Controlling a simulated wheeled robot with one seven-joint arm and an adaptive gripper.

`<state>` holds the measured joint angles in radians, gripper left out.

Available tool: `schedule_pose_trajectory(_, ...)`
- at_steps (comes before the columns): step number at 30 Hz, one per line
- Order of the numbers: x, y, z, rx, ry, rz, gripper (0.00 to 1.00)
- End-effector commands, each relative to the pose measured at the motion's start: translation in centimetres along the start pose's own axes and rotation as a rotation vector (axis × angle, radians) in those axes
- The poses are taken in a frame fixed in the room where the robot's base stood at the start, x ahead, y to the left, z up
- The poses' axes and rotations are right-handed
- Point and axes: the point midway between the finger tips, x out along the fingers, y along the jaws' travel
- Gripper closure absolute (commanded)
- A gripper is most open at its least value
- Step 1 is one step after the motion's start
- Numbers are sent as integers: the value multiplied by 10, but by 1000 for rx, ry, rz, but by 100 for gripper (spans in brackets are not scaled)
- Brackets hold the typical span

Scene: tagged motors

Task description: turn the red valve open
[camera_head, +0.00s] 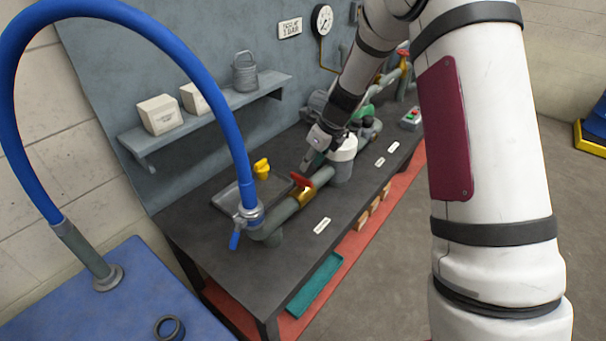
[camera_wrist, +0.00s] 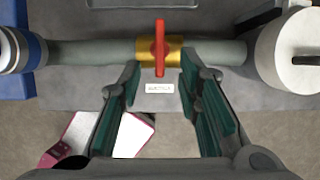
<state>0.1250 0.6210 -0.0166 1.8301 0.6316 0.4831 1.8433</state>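The red valve handle (camera_head: 301,180) sits on a brass-yellow valve body (camera_head: 306,196) in a grey-green pipe along the bench. In the wrist view the red handle (camera_wrist: 159,48) lies across the pipe, at right angles to it, over the yellow body (camera_wrist: 146,54). In the head view my gripper (camera_head: 310,162) is close above and behind the handle.
A white-topped cylinder (camera_head: 343,150) stands right of the valve, and a blue hose (camera_head: 215,85) with a blue lever (camera_head: 235,240) joins the pipe at left. A yellow knob (camera_head: 262,167) is behind. Another red handle (camera_head: 403,53) is farther back. A small label (camera_wrist: 160,88) lies below the pipe.

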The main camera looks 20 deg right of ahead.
Motion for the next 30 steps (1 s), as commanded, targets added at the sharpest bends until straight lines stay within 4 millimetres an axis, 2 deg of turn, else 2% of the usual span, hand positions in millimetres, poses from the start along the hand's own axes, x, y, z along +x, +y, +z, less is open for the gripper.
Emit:
schedule_pose_trajectory(6,41,1,-1,0,1,3,69)
schedule_pose_trajectory(12,67,1,0,-1,1,2,69)
schedule_pose_trajectory(18,77,0,0,-1,0,0,69)
schedule_pose_trajectory(26,78,0,0,-1,-1,-1,69)
schedule_pose_trajectory(30,78,0,0,-1,-1,0,98)
